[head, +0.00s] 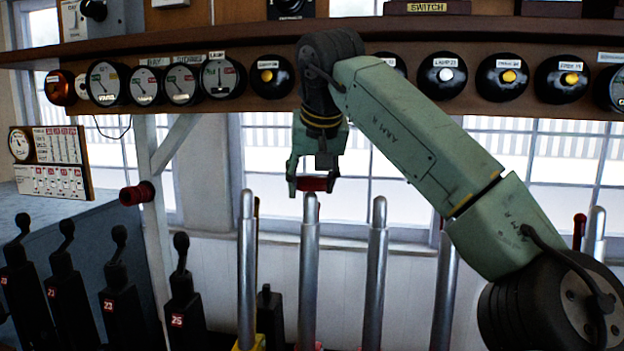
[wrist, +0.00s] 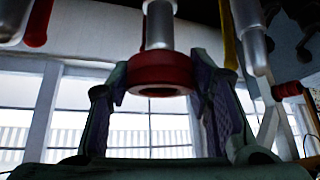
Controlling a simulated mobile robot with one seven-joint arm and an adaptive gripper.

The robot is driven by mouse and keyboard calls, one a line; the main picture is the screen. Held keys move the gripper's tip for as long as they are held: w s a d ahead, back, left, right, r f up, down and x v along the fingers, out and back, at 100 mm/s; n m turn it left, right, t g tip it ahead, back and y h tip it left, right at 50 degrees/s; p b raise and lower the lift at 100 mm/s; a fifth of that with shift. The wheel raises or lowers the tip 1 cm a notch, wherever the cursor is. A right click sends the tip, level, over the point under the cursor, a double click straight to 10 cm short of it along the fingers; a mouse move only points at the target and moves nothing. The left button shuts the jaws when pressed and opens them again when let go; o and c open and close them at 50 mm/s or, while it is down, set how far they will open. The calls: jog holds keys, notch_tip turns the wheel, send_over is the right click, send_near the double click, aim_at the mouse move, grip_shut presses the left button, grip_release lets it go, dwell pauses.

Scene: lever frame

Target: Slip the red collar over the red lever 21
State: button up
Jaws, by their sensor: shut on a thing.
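The red collar (head: 318,184) is a short thick ring, and my gripper (head: 312,180) is shut on it. In the wrist view the collar (wrist: 160,72) sits between the two fingers of my gripper (wrist: 160,85), its dark opening partly facing the camera. A silver-handled lever (head: 309,265) stands upright under the collar, with a bit of red at its base; I cannot read its number. Its narrow tip reaches the collar's lower edge. In the wrist view the lever handle (wrist: 160,25) lines up with the collar. I cannot tell whether the tip is inside.
Silver-handled levers stand close on the left (head: 247,265) and right (head: 376,270). Several black levers (head: 180,290) stand at the lower left. A red cylinder (head: 137,193) sticks out from the white post. A wooden shelf (head: 420,98) with dials and plungers runs above.

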aim_at(313, 188)
jog(key=shift+s+a+f+b, duration=0.15)
jog(key=shift+f+b, duration=0.35)
jog(key=shift+f, duration=0.4)
jog(key=shift+s+d+f+b, duration=0.15)
jog(key=shift+f+b, duration=0.35)
jog(key=shift+f, duration=0.4)
jog(key=shift+a+f, duration=0.1)
jog(key=shift+f, duration=0.05)
jog(key=o, duration=1.2)
jog(key=shift+o, duration=1)
jog(key=shift+s, duration=0.1)
jog(key=shift+p+v, duration=1.65)
jog(key=shift+v, duration=2.8)
